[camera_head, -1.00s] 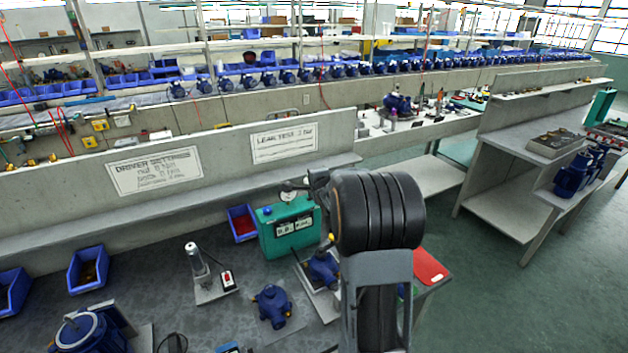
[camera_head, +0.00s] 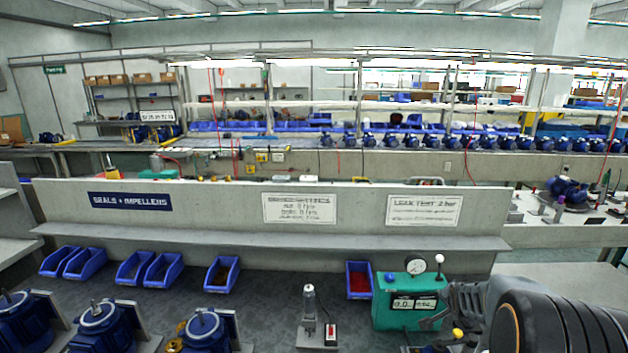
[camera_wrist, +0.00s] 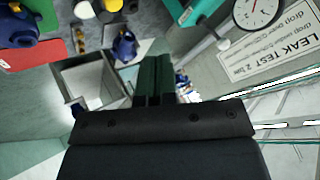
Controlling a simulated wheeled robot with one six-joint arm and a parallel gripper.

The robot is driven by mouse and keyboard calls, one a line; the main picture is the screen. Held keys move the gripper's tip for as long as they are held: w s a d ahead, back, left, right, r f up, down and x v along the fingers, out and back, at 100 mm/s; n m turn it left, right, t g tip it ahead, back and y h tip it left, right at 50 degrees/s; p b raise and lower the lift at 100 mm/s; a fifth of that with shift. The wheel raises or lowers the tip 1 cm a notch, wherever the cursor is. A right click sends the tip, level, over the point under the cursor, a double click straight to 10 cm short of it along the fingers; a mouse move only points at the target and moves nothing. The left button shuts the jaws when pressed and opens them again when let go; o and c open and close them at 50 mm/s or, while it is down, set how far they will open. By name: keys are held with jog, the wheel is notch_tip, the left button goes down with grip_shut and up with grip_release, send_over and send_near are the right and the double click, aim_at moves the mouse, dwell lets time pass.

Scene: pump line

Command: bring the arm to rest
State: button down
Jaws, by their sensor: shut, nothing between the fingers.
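My gripper (camera_wrist: 153,80) shows in the wrist view as two dark green fingers pressed together, with nothing between them. It is in the air, apart from the things around it. My arm (camera_head: 545,318) fills the lower right corner of the head view, beside the green leak tester (camera_head: 408,302). My fingertips cannot be made out in the head view. The wrist view shows the pressure gauge (camera_wrist: 257,12) at its upper right and the leak test sign (camera_wrist: 272,48) below that.
Several blue bins (camera_head: 163,268) line the back of the bench. Blue pumps (camera_head: 104,325) stand at the front left, and a grey post (camera_head: 310,305) with a red switch stands mid-bench. A low wall (camera_head: 350,208) runs behind. The wrist view shows a red mat (camera_wrist: 25,55) at left.

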jog(key=s+a+r+n+g+y, duration=0.1)
jog(key=s+a+r+n, duration=0.1)
jog(key=s+a+n, duration=0.2)
jog(key=s+a+r+n+g+y, duration=0.1)
jog(key=s+a+r+n, duration=0.2)
jog(key=s+a, duration=0.7)
jog(key=s+a+r+n+g+y, duration=0.1)
jog(key=s+a+r+n, duration=0.2)
jog(key=s+a+n, duration=0.2)
jog(key=shift+s+a+y, duration=0.4)
jog(key=shift+s+a, duration=0.5)
jog(key=shift+s, duration=0.25)
